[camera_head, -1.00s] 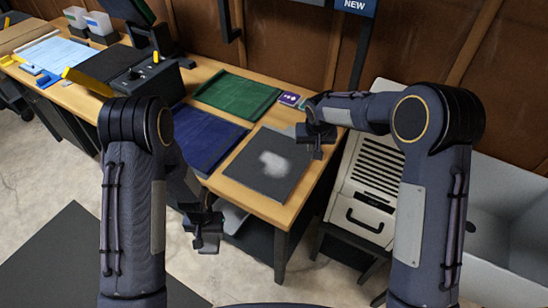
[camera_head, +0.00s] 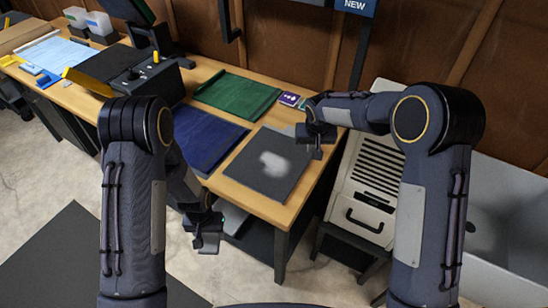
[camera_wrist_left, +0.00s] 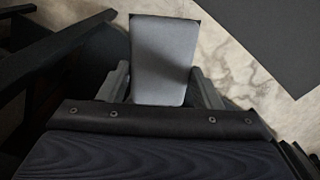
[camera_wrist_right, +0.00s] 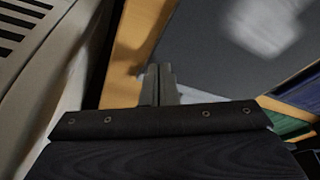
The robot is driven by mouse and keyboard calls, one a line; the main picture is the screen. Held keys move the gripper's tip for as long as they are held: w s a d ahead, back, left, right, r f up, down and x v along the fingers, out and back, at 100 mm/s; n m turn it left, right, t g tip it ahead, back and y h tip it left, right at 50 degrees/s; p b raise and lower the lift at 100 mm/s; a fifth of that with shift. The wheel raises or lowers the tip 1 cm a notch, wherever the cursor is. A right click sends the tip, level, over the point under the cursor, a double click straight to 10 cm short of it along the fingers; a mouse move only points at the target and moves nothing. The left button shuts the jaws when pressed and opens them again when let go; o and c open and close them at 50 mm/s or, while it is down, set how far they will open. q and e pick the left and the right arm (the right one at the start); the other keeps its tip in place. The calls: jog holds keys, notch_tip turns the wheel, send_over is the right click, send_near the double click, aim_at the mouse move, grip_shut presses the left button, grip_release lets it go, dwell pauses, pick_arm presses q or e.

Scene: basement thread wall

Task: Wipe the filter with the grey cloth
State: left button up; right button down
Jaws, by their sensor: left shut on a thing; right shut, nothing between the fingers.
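A dark grey square panel, which looks like the filter (camera_head: 250,176), lies flat on the right end of the wooden desk. It has a pale dusty patch near its middle, also partly visible in the right wrist view (camera_wrist_right: 265,25). My left gripper (camera_head: 208,243) is low in front of the desk, below the desktop. In the left wrist view, it (camera_wrist_left: 160,88) is shut on the grey cloth (camera_wrist_left: 162,55), which sticks out flat beyond the fingers. My right gripper (camera_head: 318,153) is shut and empty above the panel's right edge; its closed fingers show in the right wrist view (camera_wrist_right: 160,82).
On the wooden desk (camera_head: 296,205), a blue mat (camera_head: 205,138) and a green mat (camera_head: 237,93) lie beside the panel. A beige vented cabinet (camera_head: 365,195) and a grey tub (camera_head: 510,215) stand to the right. A dark mat (camera_head: 75,260) lies on the floor at left.

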pick_arm(q)
jog(key=shift+f+b, duration=0.55)
pick_arm(e)
jog(key=shift+f, duration=0.7)
pick_arm(q)
jog(key=shift+r, duration=0.1)
pick_arm(e)
jog(key=shift+r, duration=0.2)
pick_arm(q)
jog(key=shift+r+p, duration=1.6)
jog(key=shift+p, duration=0.1)
pick_arm(e)
jog(key=shift+r, duration=2.9)
